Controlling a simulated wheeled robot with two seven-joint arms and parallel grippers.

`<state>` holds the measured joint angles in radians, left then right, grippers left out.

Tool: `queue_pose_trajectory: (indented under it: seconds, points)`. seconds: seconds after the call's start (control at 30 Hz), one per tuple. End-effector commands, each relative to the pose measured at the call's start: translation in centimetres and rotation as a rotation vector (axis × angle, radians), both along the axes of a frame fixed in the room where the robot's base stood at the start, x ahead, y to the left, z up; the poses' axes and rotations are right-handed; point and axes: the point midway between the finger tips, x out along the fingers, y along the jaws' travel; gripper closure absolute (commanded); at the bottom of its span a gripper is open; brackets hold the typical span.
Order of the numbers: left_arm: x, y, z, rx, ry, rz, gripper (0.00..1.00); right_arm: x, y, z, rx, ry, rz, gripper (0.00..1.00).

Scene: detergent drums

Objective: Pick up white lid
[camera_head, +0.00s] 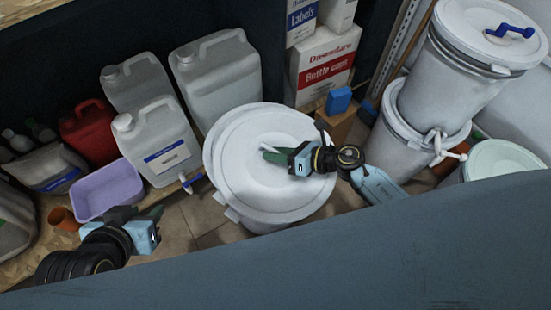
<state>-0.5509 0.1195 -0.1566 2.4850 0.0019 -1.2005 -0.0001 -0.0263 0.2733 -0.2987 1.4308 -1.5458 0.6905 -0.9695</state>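A round white lid (245,160) lies on a white drum (265,222) in the middle of the view. My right gripper (272,155) reaches in from the right, over the middle of the lid. Its dark green fingers point left; whether they touch the lid or are shut I cannot tell. The gripper hides part of the lid's centre. My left gripper (156,213) is at the lower left, beside the purple tub and apart from the lid. Its fingers are partly hidden behind its blue body, and I see nothing held in it.
White jugs (158,140), a red canister (90,130) and a purple tub (108,188) crowd the left shelf. Stacked white drums (455,85) stand at the right, the upper one with a blue handle (510,31). Cartons (325,62) stand behind. Some tiled floor (215,230) shows left of the drum.

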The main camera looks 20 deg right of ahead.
Motion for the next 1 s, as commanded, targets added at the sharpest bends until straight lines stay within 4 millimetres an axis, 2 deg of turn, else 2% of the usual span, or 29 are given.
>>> queue_pose_trajectory:
  seconds: [0.17,0.37,0.87,1.0]
  points:
    - [0.0,0.0,0.0,0.000,-0.001,0.000,0.64,0.0,0.0,0.0,0.000,0.000,0.000,0.77]
    - [0.0,0.0,0.0,0.000,0.000,0.000,0.64,0.0,0.0,0.0,0.000,0.000,0.000,1.00]
    - [-0.2,0.1,0.0,0.003,0.014,0.001,0.64,0.0,0.0,0.3,0.000,-0.001,0.000,1.00]
    - [-1.5,0.6,-0.8,0.021,0.094,0.008,0.64,0.0,-0.1,0.8,-0.001,-0.002,0.001,1.00]
